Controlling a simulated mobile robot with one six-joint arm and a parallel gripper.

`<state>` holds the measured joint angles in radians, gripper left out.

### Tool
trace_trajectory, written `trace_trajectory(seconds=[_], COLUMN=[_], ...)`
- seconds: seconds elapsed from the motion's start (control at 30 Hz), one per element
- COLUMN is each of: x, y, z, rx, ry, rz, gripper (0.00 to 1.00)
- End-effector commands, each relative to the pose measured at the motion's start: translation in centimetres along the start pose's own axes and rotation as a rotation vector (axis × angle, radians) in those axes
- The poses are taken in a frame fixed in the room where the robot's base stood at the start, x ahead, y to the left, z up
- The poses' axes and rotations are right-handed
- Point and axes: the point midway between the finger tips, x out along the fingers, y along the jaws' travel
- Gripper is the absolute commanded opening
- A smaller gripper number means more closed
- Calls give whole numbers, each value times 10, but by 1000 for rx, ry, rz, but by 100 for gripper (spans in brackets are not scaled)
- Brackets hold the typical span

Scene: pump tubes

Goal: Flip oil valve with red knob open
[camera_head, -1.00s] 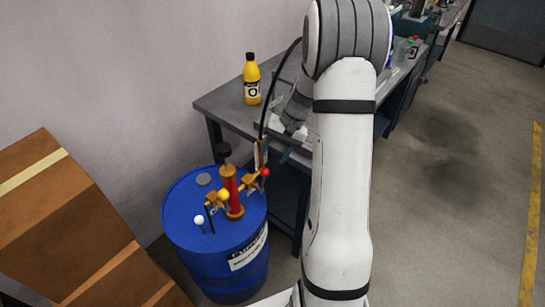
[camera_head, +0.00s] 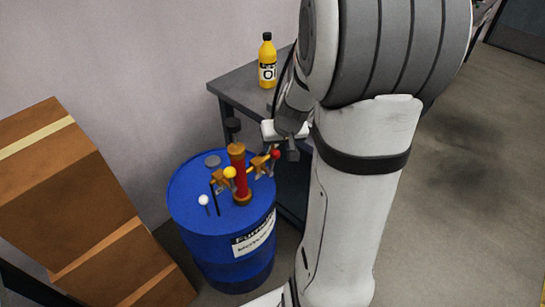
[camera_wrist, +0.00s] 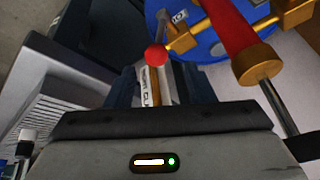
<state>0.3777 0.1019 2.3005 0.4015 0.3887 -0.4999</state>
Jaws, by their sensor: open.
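The red knob (camera_head: 275,154) sits at the right end of a brass valve arm on the red and brass pump (camera_head: 240,175), which stands on the blue drum (camera_head: 220,245). In the wrist view the red knob (camera_wrist: 156,55) lies just ahead of my gripper (camera_wrist: 154,84), about midway between its dark fingers. The fingers are open and I see nothing held. In the head view my gripper (camera_head: 287,143) is close to the knob, above and right of it. Touch cannot be told. The brass valve arm (camera_wrist: 190,38) runs right from near the knob in the wrist view.
A yellow knob (camera_head: 229,172) and a white knob (camera_head: 204,200) also stand over the drum top. A grey workbench (camera_head: 240,97) with a yellow oil bottle (camera_head: 267,62) is behind. Brown boxes (camera_head: 75,190) stand left. Open floor (camera_head: 465,210) lies right.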

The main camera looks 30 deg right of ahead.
Motion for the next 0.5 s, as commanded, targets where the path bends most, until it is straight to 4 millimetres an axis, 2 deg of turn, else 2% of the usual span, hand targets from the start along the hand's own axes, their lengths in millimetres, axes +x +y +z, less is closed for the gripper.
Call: trace_trajectory(seconds=[0.1,0.3,0.5], x=[22,52,64], y=[4,8,9], z=[2,2,0], rx=[9,16,18], ry=[-5,-3,-1], rz=[2,5,6], gripper=[49,49,49])
